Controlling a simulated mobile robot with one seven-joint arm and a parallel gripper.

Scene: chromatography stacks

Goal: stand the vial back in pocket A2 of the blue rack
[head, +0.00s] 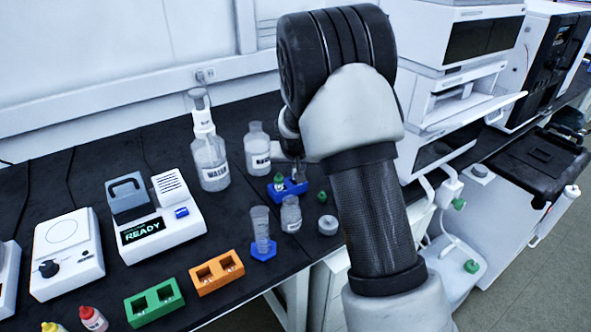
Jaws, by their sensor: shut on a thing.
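The small blue rack (293,190) lies on the black bench just left of my arm. A green-capped vial (279,181) shows at the rack's left part. My gripper (297,172) is pointed down over the right part of the rack, partly hidden by my own arm. It is shut on a vial, but the jaws and arm hide most of that vial. I cannot tell whether its base is inside a pocket or above it. The pocket labels are too small to read.
A green cap (322,196), a grey round lid (327,225), a glass jar (291,214) and a clear cylinder on a blue base (261,232) stand close in front of the rack. A white-labelled bottle (257,150) and a wash bottle (209,160) stand behind. Orange (217,272) and green (155,303) racks are front left.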

